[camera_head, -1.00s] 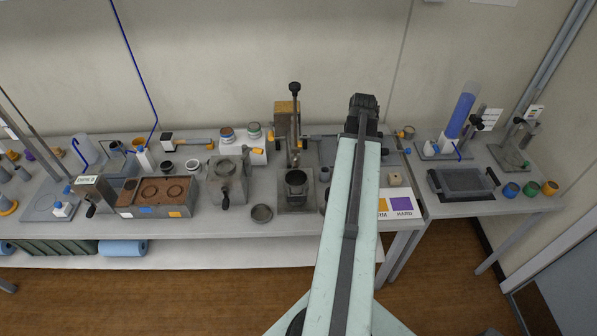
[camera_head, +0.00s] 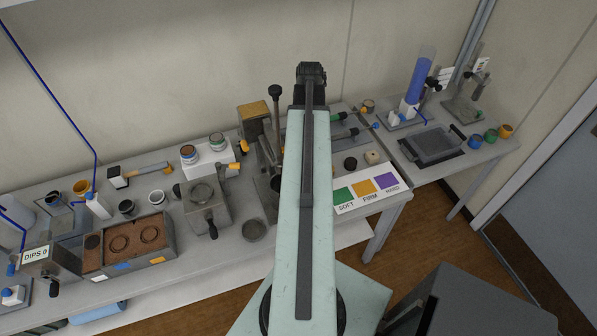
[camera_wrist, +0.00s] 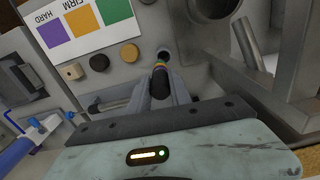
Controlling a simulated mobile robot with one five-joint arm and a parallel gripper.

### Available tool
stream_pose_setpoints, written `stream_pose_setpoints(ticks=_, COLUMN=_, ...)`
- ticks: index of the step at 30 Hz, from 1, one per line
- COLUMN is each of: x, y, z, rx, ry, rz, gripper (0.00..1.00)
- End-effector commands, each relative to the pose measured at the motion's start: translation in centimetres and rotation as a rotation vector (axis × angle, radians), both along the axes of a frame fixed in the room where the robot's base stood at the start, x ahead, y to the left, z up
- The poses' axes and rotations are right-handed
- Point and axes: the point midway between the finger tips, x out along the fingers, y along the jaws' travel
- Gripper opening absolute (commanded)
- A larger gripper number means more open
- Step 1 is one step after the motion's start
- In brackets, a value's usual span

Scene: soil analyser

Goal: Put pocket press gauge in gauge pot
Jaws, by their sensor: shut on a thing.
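In the wrist view my gripper (camera_wrist: 160,92) is shut on the pocket press gauge (camera_wrist: 159,76), a dark thing with coloured bands near its far end. Just beyond that end is a small grey pot with a dark round opening (camera_wrist: 163,55), likely the gauge pot. The gauge's end looks close to this opening; I cannot tell whether it touches or enters it. In the head view my arm hides the gripper, the gauge and the pot.
A SOFT/FIRM/HARD colour card (camera_head: 366,188) lies near the bench's front edge; it also shows in the wrist view (camera_wrist: 85,22). A wooden block (camera_wrist: 73,72), black disc (camera_wrist: 99,62) and brown disc (camera_wrist: 130,54) sit beside it. Metal apparatus (camera_wrist: 262,60) stands close on the right.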

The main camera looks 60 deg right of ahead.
Motion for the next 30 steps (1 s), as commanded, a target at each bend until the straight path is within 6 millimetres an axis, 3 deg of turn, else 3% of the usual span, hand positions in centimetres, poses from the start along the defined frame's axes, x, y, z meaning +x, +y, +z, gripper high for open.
stream_pose_setpoints(ticks=5, x=1.1, y=0.5, z=0.1, rx=0.000, ry=0.000, rz=0.021, gripper=0.00)
stream_pose_setpoints(ticks=12, x=1.2, y=1.2, z=3.5, rx=0.001, ry=0.002, rz=0.062, gripper=0.00)
stream_pose_setpoints(ticks=17, x=1.3, y=1.3, z=2.1, rx=0.001, ry=0.002, rz=0.065, gripper=0.00)
stream_pose_setpoints(ticks=25, x=1.4, y=1.3, z=-3.4, rx=0.001, ry=0.002, rz=0.066, gripper=0.00)
stream_pose_setpoints(ticks=30, x=1.4, y=1.3, z=-3.6, rx=0.001, ry=0.002, rz=0.066, gripper=0.00)
